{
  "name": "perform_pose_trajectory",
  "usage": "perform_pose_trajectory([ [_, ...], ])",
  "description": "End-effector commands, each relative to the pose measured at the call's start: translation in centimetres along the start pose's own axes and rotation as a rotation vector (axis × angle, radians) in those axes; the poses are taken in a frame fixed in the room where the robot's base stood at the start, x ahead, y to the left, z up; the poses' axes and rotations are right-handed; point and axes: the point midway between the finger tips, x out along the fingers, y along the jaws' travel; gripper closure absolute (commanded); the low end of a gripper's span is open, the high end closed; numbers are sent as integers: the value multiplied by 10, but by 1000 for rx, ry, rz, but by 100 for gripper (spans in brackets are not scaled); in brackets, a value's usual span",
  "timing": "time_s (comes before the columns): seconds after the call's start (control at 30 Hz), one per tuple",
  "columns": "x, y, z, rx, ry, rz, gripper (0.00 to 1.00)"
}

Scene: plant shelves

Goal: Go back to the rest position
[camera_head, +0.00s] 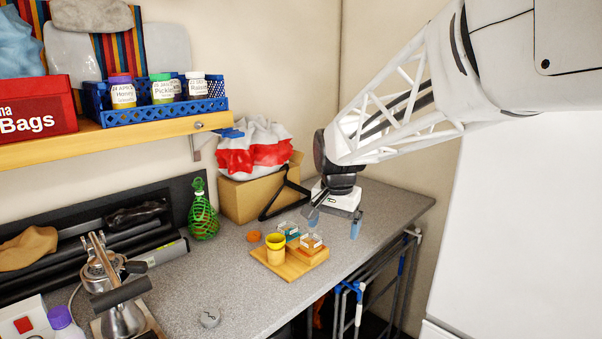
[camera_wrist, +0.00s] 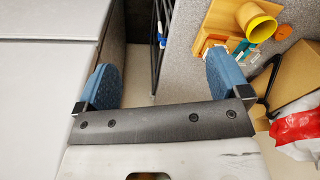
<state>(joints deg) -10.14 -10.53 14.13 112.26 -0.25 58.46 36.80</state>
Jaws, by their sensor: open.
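My gripper (camera_head: 334,221) hangs at the right end of the grey counter in the head view, at the end of my white arm. Its two blue fingertips point down and stand apart. In the wrist view my gripper (camera_wrist: 163,80) is open, with nothing between its blue fingers. Below the gap show the counter's edge and darker space beyond it. The wooden board (camera_head: 281,269) lies left of the gripper in the head view, apart from it.
A yellow cup (camera_head: 275,249) and small clear containers (camera_head: 311,242) stand on the board. A cardboard box (camera_head: 246,196) with a red and white bag (camera_head: 254,150) stands behind. A green bottle (camera_head: 202,217) is further left. A shelf (camera_head: 110,137) holds a blue basket (camera_head: 160,113).

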Motion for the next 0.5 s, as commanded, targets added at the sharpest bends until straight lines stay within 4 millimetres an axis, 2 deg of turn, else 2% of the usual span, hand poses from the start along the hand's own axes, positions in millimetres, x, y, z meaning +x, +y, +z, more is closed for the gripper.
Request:
perform_pose_trajectory([
  [0.1,-9,31,21,-43,15,-7,6],
  [0.5,-18,122,97,-199,61,-18,6],
])
